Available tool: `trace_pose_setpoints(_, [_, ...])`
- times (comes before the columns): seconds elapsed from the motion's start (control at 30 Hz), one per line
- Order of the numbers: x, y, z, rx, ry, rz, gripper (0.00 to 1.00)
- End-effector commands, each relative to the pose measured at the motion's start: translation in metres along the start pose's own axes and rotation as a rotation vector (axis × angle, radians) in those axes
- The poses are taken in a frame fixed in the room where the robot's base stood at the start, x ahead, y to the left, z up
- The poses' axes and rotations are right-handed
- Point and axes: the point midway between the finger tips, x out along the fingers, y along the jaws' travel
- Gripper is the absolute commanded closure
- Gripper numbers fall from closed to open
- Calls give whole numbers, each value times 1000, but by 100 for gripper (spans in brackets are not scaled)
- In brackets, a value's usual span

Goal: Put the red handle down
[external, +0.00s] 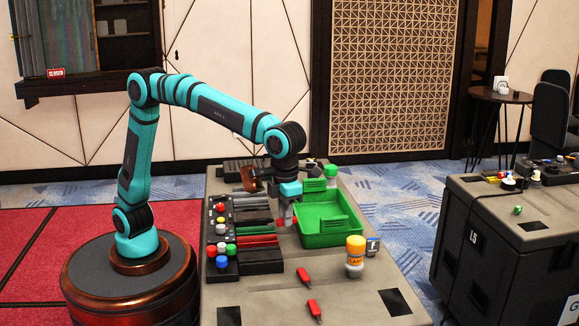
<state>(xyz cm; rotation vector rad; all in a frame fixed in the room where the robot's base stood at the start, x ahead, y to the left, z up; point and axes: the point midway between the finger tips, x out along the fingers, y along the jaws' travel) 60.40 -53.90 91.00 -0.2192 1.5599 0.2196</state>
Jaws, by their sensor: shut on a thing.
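My gripper (287,216) points down over the grey table, at the left edge of the green crate (335,240). It is shut on a red handle (279,222), of which only a small red part shows at the fingertips. The jaws hide the rest, and I cannot tell whether it touches the surface below. Two more red handles lie on the bare table in front: one nearer the crate (304,277) and one closer to the front edge (314,309).
A black button panel (213,247) and a dark tray of strips (262,256) lie left of the crate. An orange-capped bottle (355,262) and a small sign (373,247) stand at front right. A brown mug (250,181) is behind. The front table is mostly clear.

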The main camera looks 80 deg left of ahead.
Motion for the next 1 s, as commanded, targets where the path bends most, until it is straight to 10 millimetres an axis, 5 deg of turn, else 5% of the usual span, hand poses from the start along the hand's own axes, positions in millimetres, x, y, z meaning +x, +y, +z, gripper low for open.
trace_pose_setpoints(0.2, [0,46,75,-141,0,0,100])
trace_pose_setpoints(0.6, [0,142,188,-384,0,0,100])
trace_pose_setpoints(0.93, [0,199,237,-507,0,0,100])
trace_pose_setpoints(1.0, [13,199,237,-508,2,3,100])
